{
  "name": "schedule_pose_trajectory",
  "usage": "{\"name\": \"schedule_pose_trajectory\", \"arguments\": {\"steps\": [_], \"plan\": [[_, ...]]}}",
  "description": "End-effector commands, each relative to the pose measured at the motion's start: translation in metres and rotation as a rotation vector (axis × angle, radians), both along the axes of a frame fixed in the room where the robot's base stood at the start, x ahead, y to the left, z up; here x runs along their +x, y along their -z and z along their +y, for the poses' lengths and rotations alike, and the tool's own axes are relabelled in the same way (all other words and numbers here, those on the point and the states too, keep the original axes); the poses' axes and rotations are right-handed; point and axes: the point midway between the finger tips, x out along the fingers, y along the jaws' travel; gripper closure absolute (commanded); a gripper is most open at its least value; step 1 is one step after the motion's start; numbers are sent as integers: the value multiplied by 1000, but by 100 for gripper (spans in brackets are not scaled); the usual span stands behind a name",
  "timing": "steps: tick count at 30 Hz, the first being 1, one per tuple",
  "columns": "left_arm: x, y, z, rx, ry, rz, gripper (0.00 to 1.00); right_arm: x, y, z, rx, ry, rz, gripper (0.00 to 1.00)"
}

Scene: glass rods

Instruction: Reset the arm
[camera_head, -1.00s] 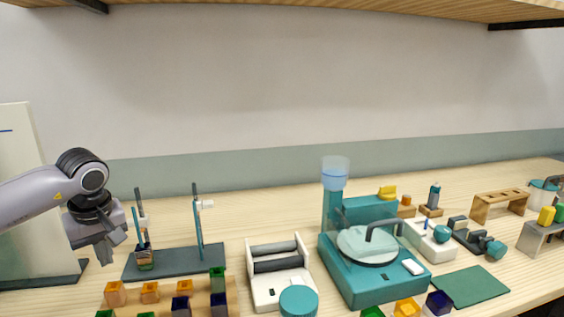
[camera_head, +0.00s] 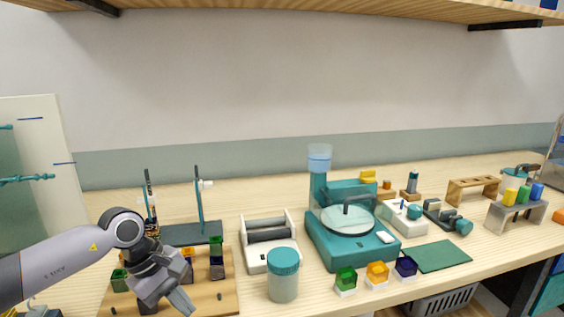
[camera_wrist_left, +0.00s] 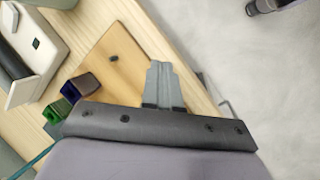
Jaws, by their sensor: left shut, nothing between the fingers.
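My left gripper (camera_head: 184,303) is at the lower left in the head view, in front of the wooden block board (camera_head: 228,295). Its grey fingers point down and to the right. In the left wrist view the fingers (camera_wrist_left: 163,66) are together with nothing between them, over the board's edge with the floor beyond. My left arm hides part of the board and some of its coloured blocks. My right gripper is not in view.
The white roller device (camera_head: 268,243) and teal-lidded jar (camera_head: 283,275) stand right of the board. A teal machine (camera_head: 350,230) is farther right, with green, orange and purple blocks before it. A dark stand base (camera_head: 190,234) is behind the arm.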

Motion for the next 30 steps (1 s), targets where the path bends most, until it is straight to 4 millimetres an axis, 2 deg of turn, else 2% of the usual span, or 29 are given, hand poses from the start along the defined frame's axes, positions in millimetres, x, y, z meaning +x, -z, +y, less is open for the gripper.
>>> {"name": "schedule_pose_trajectory", "arguments": {"steps": [1, 6, 9, 12, 14, 18, 22, 26, 29, 30], "plan": [[-14, 11, -29, -109, -28, 56, 100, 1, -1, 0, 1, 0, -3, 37], [-53, 18, -112, -486, -203, 286, 100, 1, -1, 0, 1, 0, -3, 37], [-72, 11, -147, -693, -333, 457, 100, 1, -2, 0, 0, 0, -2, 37], [-84, -1, -172, -888, -482, 652, 100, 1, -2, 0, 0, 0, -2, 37], [-88, -8, -181, -997, -578, 780, 100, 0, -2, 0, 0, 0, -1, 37], [-89, -20, -187, -1229, -822, 1094, 100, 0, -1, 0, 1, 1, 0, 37], [-84, -20, -176, -1418, -1068, 1413, 100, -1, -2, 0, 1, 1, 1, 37], [-77, -3, -151, -1581, -1331, 1743, 100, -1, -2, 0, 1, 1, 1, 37], [-76, 21, -125, -1689, -1539, 2005, 100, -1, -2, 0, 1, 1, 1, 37], [-78, 32, -114, 1694, 1589, -2066, 100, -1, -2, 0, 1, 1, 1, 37]]}}
